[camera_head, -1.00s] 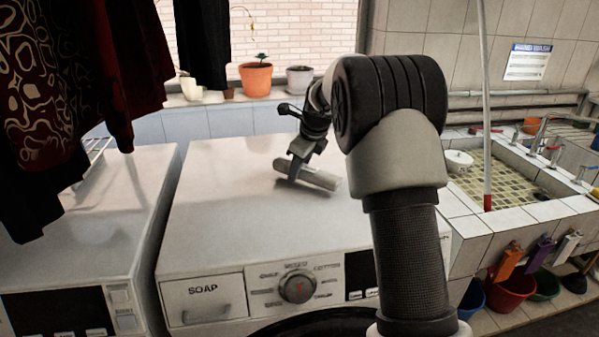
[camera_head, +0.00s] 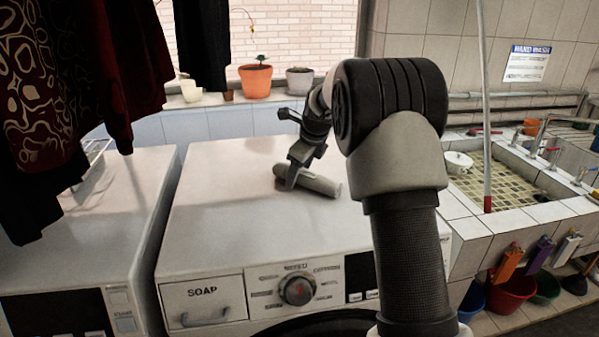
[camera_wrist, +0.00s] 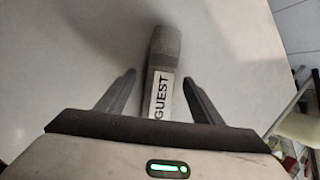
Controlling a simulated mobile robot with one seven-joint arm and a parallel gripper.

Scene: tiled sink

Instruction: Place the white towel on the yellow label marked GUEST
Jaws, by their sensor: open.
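A rolled light-grey to white towel (camera_head: 320,182) lies on top of the white washing machine. In the wrist view the towel (camera_wrist: 166,42) carries a white strip label reading GUEST (camera_wrist: 162,97). My gripper (camera_head: 291,180) is over the towel's left part in the head view. In the wrist view my gripper (camera_wrist: 159,77) is open, with one finger on each side of the towel and visible gaps between. The towel's near end is hidden behind the gripper body. I see no yellow label in either view.
The washing machine top (camera_head: 225,210) around the towel is clear. A second machine (camera_head: 115,215) stands left, under hanging dark clothes (camera_head: 75,80). A tiled sink (camera_head: 515,185) is at right. Potted plants (camera_head: 255,82) line the window sill behind.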

